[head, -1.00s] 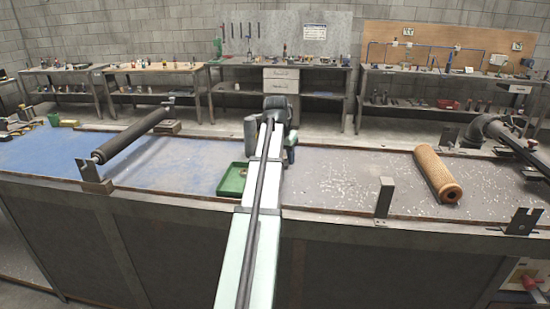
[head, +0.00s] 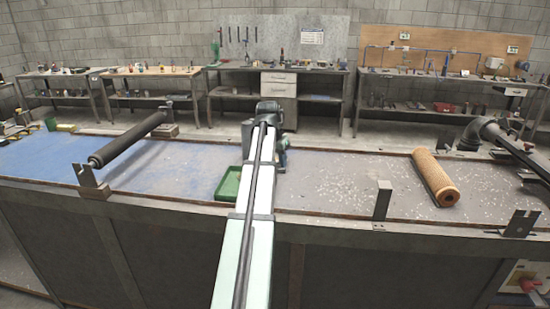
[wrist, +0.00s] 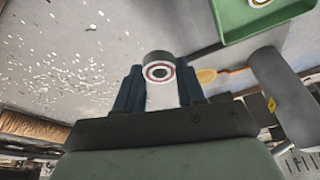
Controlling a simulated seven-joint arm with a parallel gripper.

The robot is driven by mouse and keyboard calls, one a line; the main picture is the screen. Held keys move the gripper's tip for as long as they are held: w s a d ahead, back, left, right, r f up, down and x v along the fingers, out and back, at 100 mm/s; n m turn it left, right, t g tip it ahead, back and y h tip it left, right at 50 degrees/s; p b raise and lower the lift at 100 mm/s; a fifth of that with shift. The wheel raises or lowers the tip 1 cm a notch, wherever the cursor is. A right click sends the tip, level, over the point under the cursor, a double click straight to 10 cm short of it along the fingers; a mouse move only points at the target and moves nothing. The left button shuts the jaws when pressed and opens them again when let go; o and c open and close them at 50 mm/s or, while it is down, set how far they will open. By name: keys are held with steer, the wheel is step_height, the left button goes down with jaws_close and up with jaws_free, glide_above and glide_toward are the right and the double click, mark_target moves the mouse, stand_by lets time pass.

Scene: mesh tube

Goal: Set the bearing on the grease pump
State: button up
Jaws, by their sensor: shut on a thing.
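My gripper (wrist: 160,88) is shut on a small round bearing (wrist: 158,72), which has a dark rim, a red ring and a dark centre. The bearing sits between the dark fingertips, its face toward the wrist camera. A pale surface shows below it between the fingers; I cannot tell what it is. In the head view my gripper (head: 282,155) is over the bench, just right of the green tray, and the bearing is too small to make out. I cannot surely identify the grease pump.
The green tray (head: 229,184) lies on the bench; it also shows in the wrist view (wrist: 240,32) with a ring-shaped piece (wrist: 260,2) inside. A dark roller (head: 127,140) rests on supports at left. A tan mesh tube (head: 435,178) lies at right, behind an upright bracket (head: 383,200).

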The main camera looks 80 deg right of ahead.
steer(key=w+d+r, duration=0.1)
steer(key=w+d, duration=0.2)
steer(key=d, duration=1.2)
steer(key=shift+d, duration=0.25)
steer(key=shift+s+f, duration=0.1)
steer(key=shift+f, duration=2.9)
steer(key=shift+f, duration=0.8)
steer(key=o, duration=1.2)
steer(key=shift+c, duration=0.2)
steer(key=v, duration=1.4)
